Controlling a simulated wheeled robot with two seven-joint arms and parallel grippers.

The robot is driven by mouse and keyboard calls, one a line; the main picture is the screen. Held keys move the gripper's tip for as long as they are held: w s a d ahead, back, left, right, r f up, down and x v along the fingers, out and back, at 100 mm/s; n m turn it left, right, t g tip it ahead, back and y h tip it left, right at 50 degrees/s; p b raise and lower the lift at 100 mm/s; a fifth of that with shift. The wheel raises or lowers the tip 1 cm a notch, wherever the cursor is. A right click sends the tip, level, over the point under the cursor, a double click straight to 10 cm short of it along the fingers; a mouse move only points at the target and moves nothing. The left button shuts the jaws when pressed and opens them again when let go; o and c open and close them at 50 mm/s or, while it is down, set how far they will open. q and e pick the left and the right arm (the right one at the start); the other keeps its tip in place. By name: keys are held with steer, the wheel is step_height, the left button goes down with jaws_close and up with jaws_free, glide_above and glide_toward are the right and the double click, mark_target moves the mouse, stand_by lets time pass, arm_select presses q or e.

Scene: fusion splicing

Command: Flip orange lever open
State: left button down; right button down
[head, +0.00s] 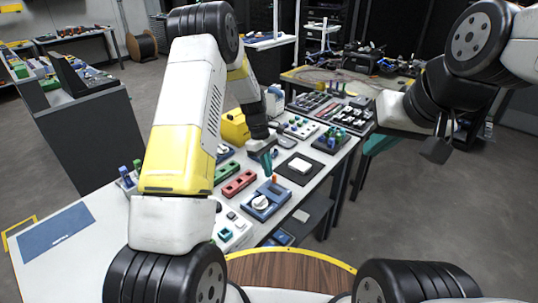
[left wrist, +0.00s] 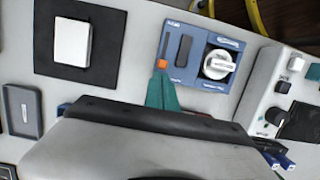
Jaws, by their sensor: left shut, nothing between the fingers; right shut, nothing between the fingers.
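The orange lever (head: 275,179) is a small orange piece at the edge of a blue device (head: 262,208) with a white round knob. In the left wrist view the orange lever (left wrist: 162,64) sits at the lower left of the blue device (left wrist: 185,74), beside a dark slot. My left gripper (head: 267,163) has teal fingers, shut and empty. In the left wrist view its fingertips (left wrist: 164,82) are just below the orange lever; I cannot tell whether they touch it. My right gripper (head: 437,150) is shut and empty, off the table at the right.
A black mat with a white block (head: 300,165) lies near the blue device. A red block (head: 239,184), a green block (head: 227,172) and a white control box (head: 235,228) stand close by. A yellow case (head: 234,127) is behind. Floor at the right is clear.

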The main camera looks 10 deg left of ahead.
arm_select(q)
steer(key=s+d, duration=0.2)
steer(key=d, duration=0.2)
steer(key=shift+s+d, duration=0.15)
steer(key=shift+s, duration=0.25)
steer(key=shift+w+a, duration=0.1)
steer(key=shift+a, duration=0.2)
steer(key=w+a, duration=0.1)
steer(key=w+a+r, duration=0.1)
steer(key=a, duration=0.1)
steer(key=shift+w+a+r, duration=0.1)
steer(key=shift+w, duration=0.25)
steer(key=s+v, duration=0.1)
steer(key=v, duration=0.7)
steer(key=shift+w+r, duration=0.3)
steer(key=shift+r, duration=0.1)
